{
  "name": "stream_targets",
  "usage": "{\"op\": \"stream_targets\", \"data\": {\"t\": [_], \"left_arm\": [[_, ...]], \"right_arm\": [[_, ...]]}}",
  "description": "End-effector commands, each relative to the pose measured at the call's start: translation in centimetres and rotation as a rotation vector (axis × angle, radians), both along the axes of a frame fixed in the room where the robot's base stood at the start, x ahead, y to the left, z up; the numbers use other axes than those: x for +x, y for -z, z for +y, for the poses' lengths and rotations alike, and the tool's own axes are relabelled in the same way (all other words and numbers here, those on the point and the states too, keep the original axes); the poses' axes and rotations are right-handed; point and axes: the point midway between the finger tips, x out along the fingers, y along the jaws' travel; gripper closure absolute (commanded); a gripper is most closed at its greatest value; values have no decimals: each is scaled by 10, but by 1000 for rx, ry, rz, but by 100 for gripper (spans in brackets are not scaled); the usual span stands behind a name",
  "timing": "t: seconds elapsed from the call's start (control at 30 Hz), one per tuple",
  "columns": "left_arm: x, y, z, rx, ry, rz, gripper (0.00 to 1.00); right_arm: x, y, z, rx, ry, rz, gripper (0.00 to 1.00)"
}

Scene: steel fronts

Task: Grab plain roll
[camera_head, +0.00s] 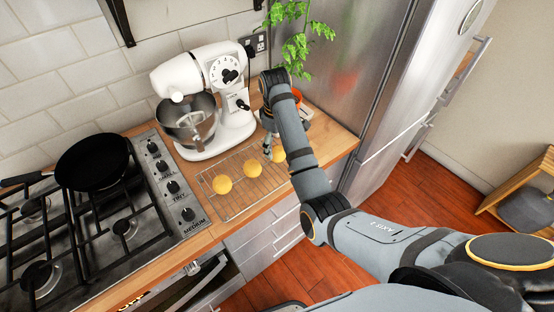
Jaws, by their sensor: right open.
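Three round yellow rolls lie in a row on a wire cooling rack (232,203) on the wooden counter: a left roll (222,184), a middle roll (252,168) and a right roll (278,155). They look alike and smooth at this size. My right gripper (268,148) points down beside the right roll, at the rack's far end, and is open. My forearm hides part of the gripper and the right edge of that roll. I cannot tell whether the fingers touch the roll. My left gripper is not in view.
A white stand mixer (222,80) with a steel bowl (188,122) stands just behind the rack. A leafy plant (297,40) in an orange pot stands behind my arm, near the steel fridge (345,60). A gas hob (110,215) with a black pan (92,162) is at left.

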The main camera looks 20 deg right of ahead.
Motion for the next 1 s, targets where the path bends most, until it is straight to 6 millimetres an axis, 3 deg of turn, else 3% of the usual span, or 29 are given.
{"op": "stream_targets", "data": {"t": [0.1,0.37,0.6,0.93,1.0], "left_arm": [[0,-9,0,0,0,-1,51],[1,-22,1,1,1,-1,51],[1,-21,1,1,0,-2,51],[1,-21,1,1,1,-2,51],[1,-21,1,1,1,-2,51]], "right_arm": [[-1,4,-2,-1,1,3,20],[0,45,-7,0,0,1,20],[0,49,-7,0,1,-1,20],[0,49,-7,0,1,-1,63],[0,49,-7,0,1,-1,65]]}}
